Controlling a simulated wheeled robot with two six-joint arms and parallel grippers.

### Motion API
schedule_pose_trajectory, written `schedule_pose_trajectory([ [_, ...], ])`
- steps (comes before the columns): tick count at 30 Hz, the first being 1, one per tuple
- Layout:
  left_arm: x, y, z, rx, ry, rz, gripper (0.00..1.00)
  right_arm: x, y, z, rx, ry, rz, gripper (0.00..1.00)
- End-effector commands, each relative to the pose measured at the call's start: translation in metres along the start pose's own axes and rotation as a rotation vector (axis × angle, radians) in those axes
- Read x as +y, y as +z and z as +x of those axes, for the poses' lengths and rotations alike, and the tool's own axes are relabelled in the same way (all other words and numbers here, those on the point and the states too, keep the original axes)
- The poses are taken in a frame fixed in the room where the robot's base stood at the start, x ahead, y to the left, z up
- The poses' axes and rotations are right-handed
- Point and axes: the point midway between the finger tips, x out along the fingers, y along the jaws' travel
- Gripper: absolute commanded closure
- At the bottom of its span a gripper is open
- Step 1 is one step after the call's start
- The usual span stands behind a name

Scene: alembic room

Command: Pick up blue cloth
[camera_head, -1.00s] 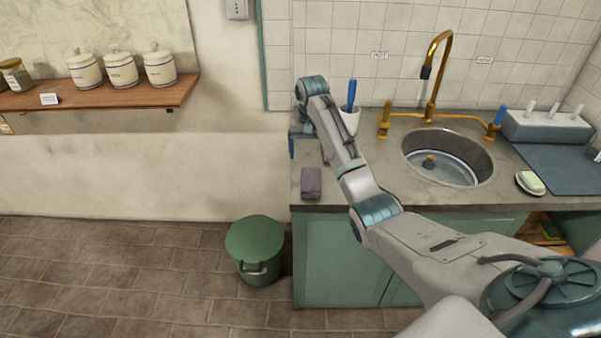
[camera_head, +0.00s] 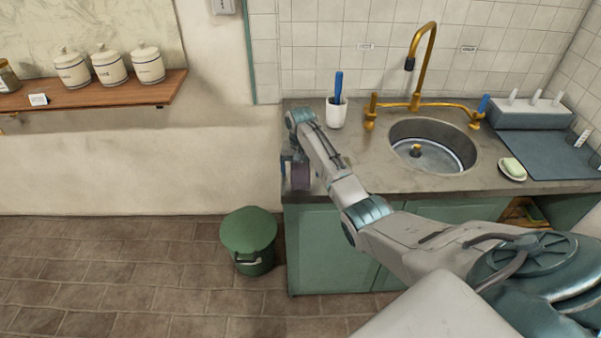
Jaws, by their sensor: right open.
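A small folded grey-purple cloth (camera_head: 301,177) lies at the left front corner of the counter; I see no clearly blue cloth, and its colour looks dull here. My right gripper (camera_head: 292,174) is open and pointing down at the cloth, its fingers close to the cloth's left and far side. Whether the fingers touch it I cannot tell, as the wrist and arm partly hide it. My left gripper is not in view.
The counter (camera_head: 400,183) holds a white cup (camera_head: 336,115) with a blue-handled brush, a round sink (camera_head: 432,147) with a brass tap (camera_head: 423,60), and a soap dish (camera_head: 512,170). A blue-grey mat (camera_head: 550,155) lies at right. A green bin (camera_head: 249,240) stands on the floor.

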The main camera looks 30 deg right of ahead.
Motion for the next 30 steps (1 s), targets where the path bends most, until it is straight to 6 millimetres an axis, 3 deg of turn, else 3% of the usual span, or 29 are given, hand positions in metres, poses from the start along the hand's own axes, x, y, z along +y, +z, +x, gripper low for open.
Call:
schedule_pose_trajectory([
  [4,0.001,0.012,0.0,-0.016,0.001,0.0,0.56,0.0,0.0,0.0,0.0,0.0,0.0,0.15],
  [11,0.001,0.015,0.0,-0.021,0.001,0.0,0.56,0.0,0.0,0.0,0.001,0.0,0.0,0.6],
  [23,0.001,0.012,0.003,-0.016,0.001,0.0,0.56,0.0,-0.001,-0.005,0.003,-0.001,0.001,0.61],
  [30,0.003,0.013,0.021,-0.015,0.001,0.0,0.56,0.0,0.0,-0.035,0.005,-0.002,0.0,0.61],
])
